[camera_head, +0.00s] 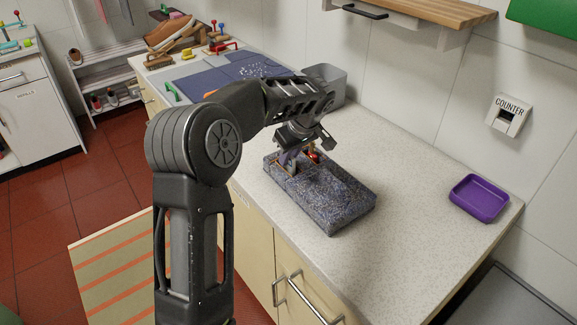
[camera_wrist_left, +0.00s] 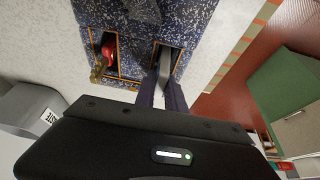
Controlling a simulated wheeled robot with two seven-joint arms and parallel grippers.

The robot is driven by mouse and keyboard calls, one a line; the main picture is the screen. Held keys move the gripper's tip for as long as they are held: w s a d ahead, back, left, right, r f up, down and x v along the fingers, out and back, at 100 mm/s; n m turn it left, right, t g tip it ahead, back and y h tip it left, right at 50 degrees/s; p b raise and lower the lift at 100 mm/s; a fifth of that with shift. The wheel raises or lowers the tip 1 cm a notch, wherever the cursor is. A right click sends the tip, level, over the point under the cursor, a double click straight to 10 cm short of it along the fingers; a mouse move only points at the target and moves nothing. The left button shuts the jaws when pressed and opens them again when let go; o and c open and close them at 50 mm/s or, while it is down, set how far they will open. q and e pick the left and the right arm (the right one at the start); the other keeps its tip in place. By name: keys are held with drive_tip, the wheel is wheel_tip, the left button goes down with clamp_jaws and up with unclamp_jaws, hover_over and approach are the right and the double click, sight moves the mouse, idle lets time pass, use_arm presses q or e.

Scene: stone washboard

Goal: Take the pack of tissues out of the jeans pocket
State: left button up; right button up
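A thick speckled blue-grey block of denim or stone look (camera_head: 335,205) lies on the counter. In the left wrist view it also shows (camera_wrist_left: 205,25), with two pocket openings framed in orange. A narrow grey thing (camera_wrist_left: 166,62), possibly the tissue pack, stands in the right opening there. A red thing (camera_wrist_left: 108,48) sits in the left opening. My left gripper (camera_head: 290,158) points down at the block's far end. In the wrist view its dark fingers (camera_wrist_left: 162,88) reach the right opening, around or beside the grey thing; grip contact is unclear. My right gripper is not visible.
A purple tray (camera_head: 479,198) stands at the counter's right end. A grey bin (camera_head: 328,82) is behind my left arm. Dark blue cloth and small tools (camera_head: 215,47) lie at the far end. Counter right of the block is clear.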

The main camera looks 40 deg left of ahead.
use_arm(q)
clamp_jaws()
drive_tip(key=shift+r, duration=0.1)
wheel_tip(320, 180, up, 10)
drive_tip(key=shift+f+b, duration=0.1)
drive_tip(key=shift+b, duration=0.45)
idle(0.6)
